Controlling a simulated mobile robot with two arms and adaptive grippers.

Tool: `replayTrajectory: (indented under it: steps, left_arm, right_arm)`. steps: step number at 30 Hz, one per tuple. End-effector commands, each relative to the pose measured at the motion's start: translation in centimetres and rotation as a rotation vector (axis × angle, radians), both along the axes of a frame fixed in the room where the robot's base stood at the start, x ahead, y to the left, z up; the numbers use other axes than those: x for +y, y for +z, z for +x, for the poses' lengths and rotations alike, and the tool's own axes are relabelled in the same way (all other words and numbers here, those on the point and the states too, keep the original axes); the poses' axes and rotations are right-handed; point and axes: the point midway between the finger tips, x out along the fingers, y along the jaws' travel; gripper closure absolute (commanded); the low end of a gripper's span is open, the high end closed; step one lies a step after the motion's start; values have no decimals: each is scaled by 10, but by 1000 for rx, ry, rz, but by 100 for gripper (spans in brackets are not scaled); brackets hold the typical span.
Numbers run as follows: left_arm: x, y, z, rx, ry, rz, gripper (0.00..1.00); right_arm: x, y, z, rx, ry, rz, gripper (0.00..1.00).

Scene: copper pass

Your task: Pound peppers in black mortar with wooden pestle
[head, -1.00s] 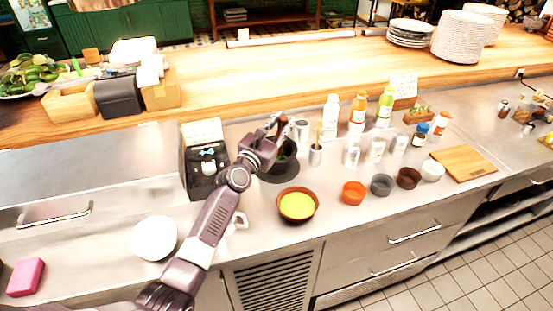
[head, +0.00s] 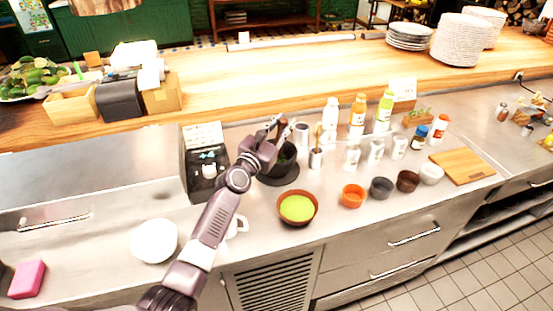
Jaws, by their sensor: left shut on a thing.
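The black mortar (head: 281,176) stands on the steel counter, left of the spice bottles, partly hidden behind my left gripper. My left gripper (head: 274,130) is over the mortar's back left side, shut on the wooden pestle (head: 283,129). Only a short brown part of the pestle shows; its lower end is hidden, so I cannot tell whether it touches the mortar's inside. The peppers cannot be made out clearly inside the mortar. My right gripper is not in view.
A brown bowl of green contents (head: 297,208) stands in front of the mortar. Several bottles, small bowls and a cutting board (head: 462,166) stand farther right.

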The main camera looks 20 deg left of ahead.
Motion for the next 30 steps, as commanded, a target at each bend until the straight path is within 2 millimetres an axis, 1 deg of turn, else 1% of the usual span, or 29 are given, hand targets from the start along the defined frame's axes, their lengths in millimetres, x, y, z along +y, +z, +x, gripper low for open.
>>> replayTrajectory:
  steps: [7, 19, 26, 30]
  left_arm:
    - [0, -4, 0, -2, 1, 0, 100]
    - [0, -32, 0, -2, 1, -1, 100]
    - [0, -23, 0, 1, 0, -1, 100]
    - [0, -7, 0, -1, 0, -2, 100]
  right_arm:
    - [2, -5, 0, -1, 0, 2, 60]
    - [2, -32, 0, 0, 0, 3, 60]
    - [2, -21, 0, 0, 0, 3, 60]
    - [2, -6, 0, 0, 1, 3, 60]
